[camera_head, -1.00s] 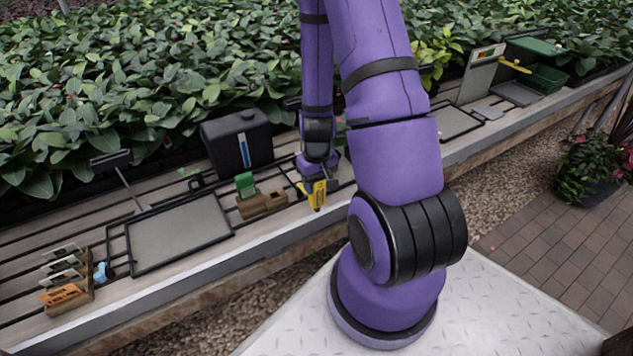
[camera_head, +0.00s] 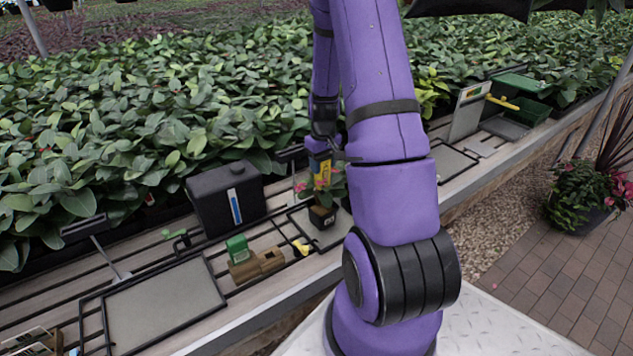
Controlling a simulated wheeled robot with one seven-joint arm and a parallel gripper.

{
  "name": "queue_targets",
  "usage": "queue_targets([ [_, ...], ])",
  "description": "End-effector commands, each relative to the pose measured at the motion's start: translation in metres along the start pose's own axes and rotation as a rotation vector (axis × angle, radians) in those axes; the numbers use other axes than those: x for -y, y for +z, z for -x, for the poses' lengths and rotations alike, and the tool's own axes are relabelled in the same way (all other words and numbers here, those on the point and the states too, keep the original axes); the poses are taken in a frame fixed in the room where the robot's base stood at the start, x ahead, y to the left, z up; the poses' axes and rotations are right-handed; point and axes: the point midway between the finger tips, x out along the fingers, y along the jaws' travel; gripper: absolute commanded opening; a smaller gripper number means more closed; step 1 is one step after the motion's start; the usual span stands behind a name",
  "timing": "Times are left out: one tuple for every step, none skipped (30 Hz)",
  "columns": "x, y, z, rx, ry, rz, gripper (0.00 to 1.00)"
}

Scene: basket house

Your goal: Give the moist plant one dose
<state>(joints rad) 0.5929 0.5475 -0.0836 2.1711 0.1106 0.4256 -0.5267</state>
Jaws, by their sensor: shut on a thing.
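My gripper (camera_head: 322,150) is shut on a yellow tool (camera_head: 323,168) with a dark blue part. A potted plant (camera_head: 322,190) with pink flowers and a dark square pot (camera_head: 322,216) stands on that tray, directly below the tool. I cannot tell whether the tool touches the plant or its soil. A white label shows on the pot. A black tank (camera_head: 212,208) with a blue level strip stands left of it, with a green tap (camera_head: 176,236) beside it. How moist the plant is cannot be seen.
A wooden holder (camera_head: 256,268) with a green item (camera_head: 237,247) and a small yellow piece (camera_head: 301,247) lie in front of the tank. An empty grey tray (camera_head: 165,305) is at left. Green bins (camera_head: 522,100) stand far right. Dense foliage lines the back.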

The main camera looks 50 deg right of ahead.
Motion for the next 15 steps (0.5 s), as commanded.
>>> queue_targets([
  [-0.004, -0.002, 0.003, -0.001, 0.003, 0.000, 0.29],
  [-0.006, -0.003, 0.004, 0.000, 0.003, 0.001, 0.29],
  [-0.007, -0.003, 0.005, 0.002, 0.004, 0.002, 0.29],
  [-0.008, -0.004, 0.005, 0.003, 0.004, 0.002, 0.29],
  [-0.008, -0.004, 0.004, 0.003, 0.004, 0.002, 0.29],
  [-0.008, -0.004, 0.003, 0.003, 0.004, 0.002, 0.29],
  [-0.009, -0.004, 0.001, 0.004, 0.004, 0.003, 0.29],
  [-0.008, -0.004, -0.001, 0.004, 0.004, 0.003, 0.29],
  [-0.008, -0.004, -0.004, 0.004, 0.003, 0.002, 0.29],
  [-0.008, -0.004, -0.007, 0.005, 0.003, 0.002, 0.29],
  [-0.008, -0.004, -0.009, 0.005, 0.003, 0.002, 0.29],
  [-0.008, -0.004, -0.013, 0.005, 0.003, 0.002, 0.29],
  [-0.008, -0.004, -0.016, 0.004, 0.003, 0.002, 0.29],
  [-0.008, -0.004, -0.019, 0.004, 0.003, 0.003, 0.29],
  [-0.008, -0.004, -0.024, 0.005, 0.003, 0.003, 0.29],
])
